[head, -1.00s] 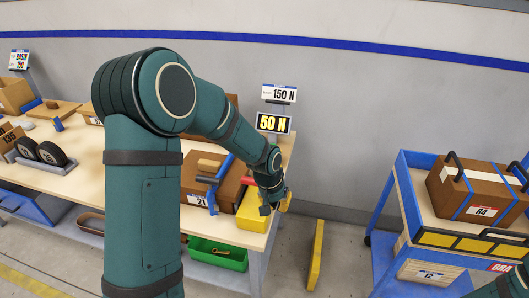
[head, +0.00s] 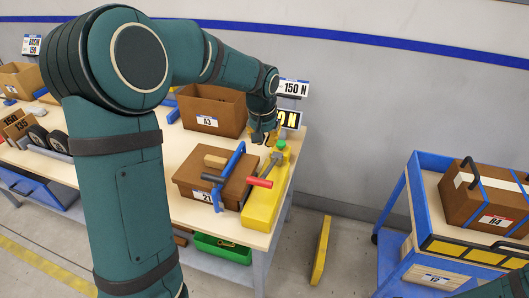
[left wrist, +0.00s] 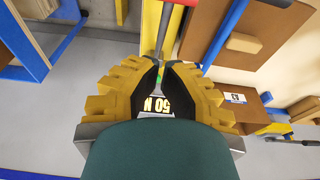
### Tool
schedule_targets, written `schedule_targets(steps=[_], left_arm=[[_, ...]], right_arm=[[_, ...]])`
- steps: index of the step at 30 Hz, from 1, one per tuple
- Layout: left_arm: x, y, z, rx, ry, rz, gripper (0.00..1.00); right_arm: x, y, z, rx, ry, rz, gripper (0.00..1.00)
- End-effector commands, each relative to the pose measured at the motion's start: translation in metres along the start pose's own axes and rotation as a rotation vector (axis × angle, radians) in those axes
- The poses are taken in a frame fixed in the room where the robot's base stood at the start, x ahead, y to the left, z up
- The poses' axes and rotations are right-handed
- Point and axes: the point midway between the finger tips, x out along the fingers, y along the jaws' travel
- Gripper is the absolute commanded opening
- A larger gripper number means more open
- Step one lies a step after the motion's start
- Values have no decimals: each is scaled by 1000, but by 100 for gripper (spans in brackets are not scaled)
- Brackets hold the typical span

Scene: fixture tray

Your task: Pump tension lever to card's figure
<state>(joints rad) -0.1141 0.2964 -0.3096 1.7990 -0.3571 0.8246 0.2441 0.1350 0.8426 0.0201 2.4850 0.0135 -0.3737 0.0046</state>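The yellow tensioner (head: 262,205) lies along the table's right edge, with a red-tipped handle (head: 259,182) across it and a grey lever with a green knob (head: 281,145) at its far end. The card (head: 293,88) reads 150 N. The display (head: 289,120) below it is partly hidden by my gripper in the head view; the left wrist view shows it (left wrist: 157,105) reading 50 N. My left gripper (head: 265,138) is open, above the tensioner's far end near the green knob. Its fingers stand apart in the left wrist view (left wrist: 162,70). My right gripper is out of view.
A brown box (head: 212,180) with a blue clamp stands left of the tensioner; a box marked A3 (head: 213,112) is behind it. A green bin (head: 222,249) is under the table.

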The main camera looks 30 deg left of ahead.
Motion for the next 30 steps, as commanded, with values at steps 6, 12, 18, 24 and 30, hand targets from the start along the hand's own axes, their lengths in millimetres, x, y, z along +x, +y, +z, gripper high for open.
schedule_targets(steps=[6, 12, 18, 24, 30], left_arm=[[41, 0, 2, 0, -5, -1, 0], [81, 0, 1, 0, -5, -1, 0], [105, 0, 16, 1, -2, 0, 0], [116, 0, 27, 0, 0, 0, 0], [118, 0, 29, 0, 1, 0, 0]], right_arm=[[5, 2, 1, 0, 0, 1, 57], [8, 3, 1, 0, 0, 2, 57], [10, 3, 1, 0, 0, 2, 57], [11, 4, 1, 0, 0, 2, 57], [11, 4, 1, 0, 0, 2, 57]])
